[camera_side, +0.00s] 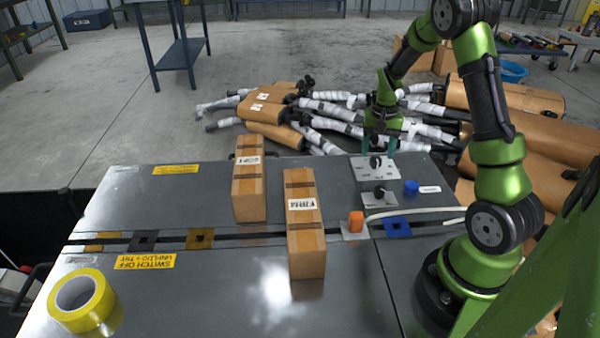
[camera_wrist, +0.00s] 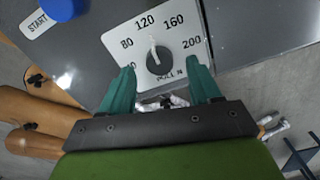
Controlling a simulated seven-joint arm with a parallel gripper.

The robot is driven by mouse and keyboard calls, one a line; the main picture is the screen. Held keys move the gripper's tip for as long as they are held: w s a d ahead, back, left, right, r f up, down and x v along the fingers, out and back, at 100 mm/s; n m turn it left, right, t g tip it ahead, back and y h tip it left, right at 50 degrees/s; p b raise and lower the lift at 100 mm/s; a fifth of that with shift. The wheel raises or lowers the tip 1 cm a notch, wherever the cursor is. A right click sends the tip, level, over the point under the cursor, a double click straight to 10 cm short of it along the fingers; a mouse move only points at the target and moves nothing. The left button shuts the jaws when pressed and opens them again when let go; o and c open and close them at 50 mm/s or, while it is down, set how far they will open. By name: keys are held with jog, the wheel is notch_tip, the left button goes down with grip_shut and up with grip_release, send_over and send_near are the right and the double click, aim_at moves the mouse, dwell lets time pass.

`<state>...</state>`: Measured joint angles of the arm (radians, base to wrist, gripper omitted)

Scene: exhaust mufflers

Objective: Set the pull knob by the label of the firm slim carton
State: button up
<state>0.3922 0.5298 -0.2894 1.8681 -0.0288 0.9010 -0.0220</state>
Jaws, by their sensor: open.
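The pull knob (camera_wrist: 157,59) is black and sits on a white dial plate (camera_wrist: 178,24) marked 80, 120, 160 and 200, with "PULL N" below. Its white pointer line appears to point up, between 120 and 160. In the side view the dial plate (camera_side: 362,172) lies at the table's back right. My gripper (camera_side: 378,151) is open above it, fingers on either side of the knob; contact cannot be told. One tall carton (camera_side: 306,235) stands front centre with a white label (camera_side: 302,204). Another carton (camera_side: 249,185) stands behind left; both labels are too small to read surely.
A second black knob (camera_side: 379,191) on a small plate, a blue button (camera_side: 411,187), an orange block (camera_side: 356,221) and a white cable (camera_side: 415,211) lie near the dial. Yellow tape (camera_side: 97,315) is front left. Wrapped mufflers (camera_side: 340,108) lie beyond the table.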

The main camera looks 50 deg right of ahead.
aim_at(376, 158)
notch_tip(376, 158, up, 14)
jog(key=shift+r, duration=0.15)
dwell(0.3)
jog(key=s+a+r+n+t, duration=0.2)
jog(key=s+a, duration=0.1)
jog(key=a, duration=0.6)
jog(key=s+a+r+n+t+y, duration=0.1)
jog(key=s+a+r+n+t, duration=0.1)
jog(key=a, duration=0.7)
jog(key=s+a+r+n+t+y, duration=0.1)
jog(key=s+a+r+n+t, duration=0.1)
jog(key=a, duration=0.7)
jog(key=s+n+t, duration=0.1)
jog(key=s, duration=0.1)
jog(key=shift+s+a+r+n, duration=0.15)
jog(key=shift+s+r+n, duration=0.1)
jog(key=shift+s+n, duration=0.1)
